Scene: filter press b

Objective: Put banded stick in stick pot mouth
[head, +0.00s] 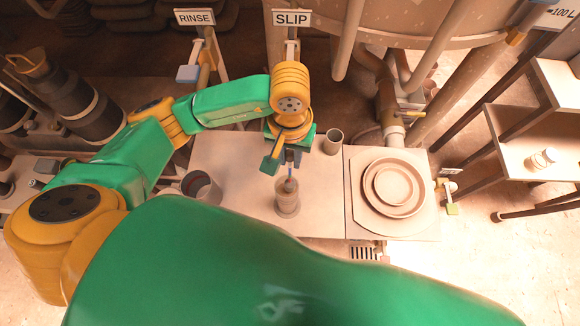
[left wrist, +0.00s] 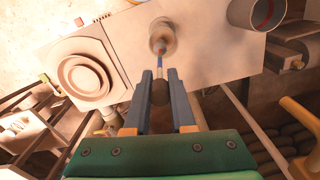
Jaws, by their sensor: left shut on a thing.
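The stick has white, blue and red bands and points down toward the round mouth of the stick pot (left wrist: 163,37). The banded stick (head: 288,184) also shows below the gripper in the head view. Its lower end lines up with the mouth; I cannot tell how deep it sits. My right gripper is not in view.
A grey mug (head: 201,187) stands left of the pot, and a small cup (head: 333,141) stands behind it to the right. SLIP (head: 291,18) and RINSE (head: 194,17) signs stand behind.

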